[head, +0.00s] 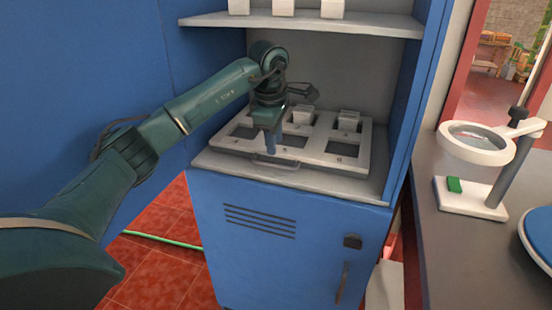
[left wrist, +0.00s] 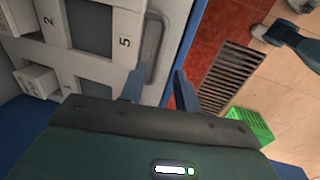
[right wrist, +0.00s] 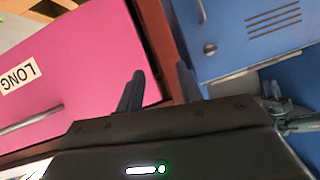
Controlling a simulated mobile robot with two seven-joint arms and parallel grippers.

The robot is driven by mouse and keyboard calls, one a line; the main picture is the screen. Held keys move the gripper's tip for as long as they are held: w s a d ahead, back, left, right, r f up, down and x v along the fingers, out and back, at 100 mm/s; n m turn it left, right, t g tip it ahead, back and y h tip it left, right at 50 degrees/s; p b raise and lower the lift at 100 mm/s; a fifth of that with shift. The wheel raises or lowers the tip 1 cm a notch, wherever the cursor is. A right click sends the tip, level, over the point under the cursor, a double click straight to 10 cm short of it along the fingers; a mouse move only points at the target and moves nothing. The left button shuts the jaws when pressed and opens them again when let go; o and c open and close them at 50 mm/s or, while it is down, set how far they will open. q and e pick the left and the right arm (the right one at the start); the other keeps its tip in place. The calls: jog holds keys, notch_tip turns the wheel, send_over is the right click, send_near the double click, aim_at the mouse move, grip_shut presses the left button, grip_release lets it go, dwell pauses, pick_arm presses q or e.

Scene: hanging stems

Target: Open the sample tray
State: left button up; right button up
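The sample tray (head: 312,154) is a pale grey frame with numbered compartments, lying on the blue cabinet's ledge in the head view. Its bar handle (head: 277,164) is at the front edge. My left gripper (head: 271,148) points down just above the handle. In the left wrist view its two fingers (left wrist: 158,88) are apart, with the handle (left wrist: 152,48) close beside the left finger; I cannot tell whether they touch. The tray (left wrist: 88,66) shows there with a 5 and a 2. My right gripper (right wrist: 160,92) is open and empty, outside the head view.
A shelf (head: 310,22) hangs above, and the blue cabinet's walls close in both sides. A magnifier stand (head: 470,196) is on the right counter. A pink front marked LONG (right wrist: 70,65) faces my right wrist.

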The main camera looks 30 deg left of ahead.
aim_at(277, 165)
pick_arm(q)
jog(key=f, duration=0.3)
jog(key=w+f, duration=0.1)
jog(key=f, duration=0.2)
jog(key=shift+w+a+f, duration=0.1)
jog(key=shift+a+f, duration=0.05)
grip_shut()
dwell(0.4)
